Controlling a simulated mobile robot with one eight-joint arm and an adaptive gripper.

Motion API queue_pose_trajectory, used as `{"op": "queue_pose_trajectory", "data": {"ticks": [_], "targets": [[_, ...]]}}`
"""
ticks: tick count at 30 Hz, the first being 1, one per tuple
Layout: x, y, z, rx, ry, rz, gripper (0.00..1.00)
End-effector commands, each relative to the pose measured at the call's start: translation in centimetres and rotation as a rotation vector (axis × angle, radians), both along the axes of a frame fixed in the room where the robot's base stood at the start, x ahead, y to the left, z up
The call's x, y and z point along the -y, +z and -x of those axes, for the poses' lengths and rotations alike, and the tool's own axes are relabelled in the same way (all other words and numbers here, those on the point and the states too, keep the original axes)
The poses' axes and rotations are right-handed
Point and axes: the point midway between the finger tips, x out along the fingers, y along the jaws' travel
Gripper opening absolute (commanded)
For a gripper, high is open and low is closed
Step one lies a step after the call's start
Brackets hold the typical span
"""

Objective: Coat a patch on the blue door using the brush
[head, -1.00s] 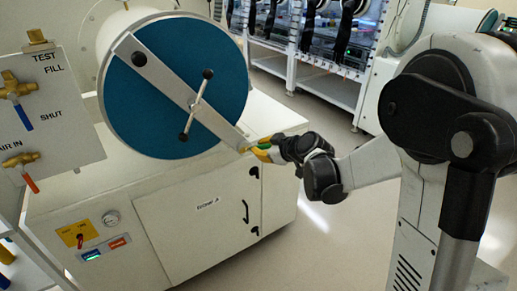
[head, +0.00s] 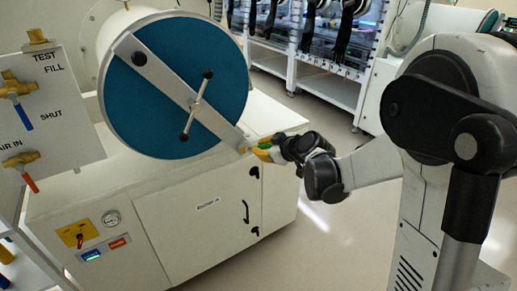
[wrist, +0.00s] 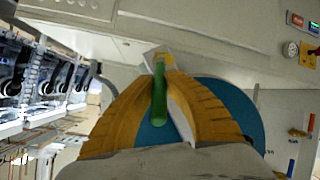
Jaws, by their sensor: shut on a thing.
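The blue door (head: 150,105) is a round disc on the white chamber, crossed by a diagonal grey bar (head: 150,68) with a dark-knobbed handle (head: 195,105). My gripper (head: 258,149) is at the lower right edge of the door, near the bar's lower end. In the wrist view its yellow fingers (wrist: 160,95) are closed around the green handle of the brush (wrist: 159,90). The brush's far end points toward the pale bar end. I cannot tell whether its tip touches the door or bar. The blue door shows behind the fingers (wrist: 235,105).
A valve panel (head: 50,105) with brass valves stands at the left. The white cabinet (head: 190,220) under the chamber has a switch and gauge (head: 111,218). Glovebox racks (head: 320,60) stand at the back. The floor (head: 320,245) to the right of the cabinet is clear.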

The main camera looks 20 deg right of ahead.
Motion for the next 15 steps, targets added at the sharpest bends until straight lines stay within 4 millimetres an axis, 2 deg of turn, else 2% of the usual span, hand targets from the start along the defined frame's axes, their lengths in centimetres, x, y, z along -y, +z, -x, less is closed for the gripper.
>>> {"op": "queue_pose_trajectory", "data": {"ticks": [9, 15], "targets": [[-2.4, 0.0, 0.8, 0.001, 0.002, 0.000, 0.00], [-1.7, 0.0, 0.5, 0.000, 0.000, -0.001, 0.00]]}}
